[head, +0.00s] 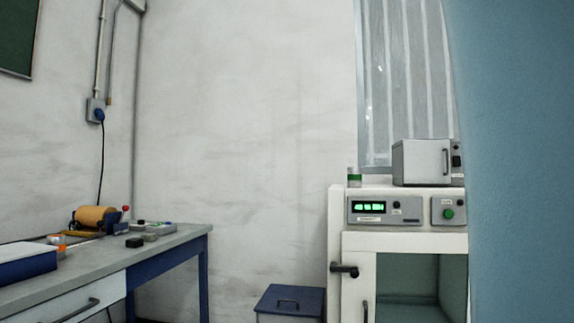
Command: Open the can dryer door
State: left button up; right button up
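A small grey box-shaped appliance (420,163) stands on top of a white cabinet. Its front door appears shut and has a dark vertical handle (446,161) near the right edge. A dark control strip (457,160) sits right of the door. The white cabinet (335,225) below has a framed, windowed front (405,270), which appears shut, with a vertical handle (365,311) at lower left. No label shows which of the two is the can dryer. The cabinet's lower part is cut off, and its right side is hidden. Neither of my grippers is in view.
A large blue surface (520,160) stands close on the right. A black latch (344,270) projects from the cabinet's left. A blue-lidded bin (288,300) stands beside it. A grey-topped workbench (110,252) with several items is at left. Some floor room may be hidden below view.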

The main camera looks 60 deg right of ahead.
aim_at(426, 161)
jog(key=l+z, duration=0.1)
jog(key=z, duration=2.65)
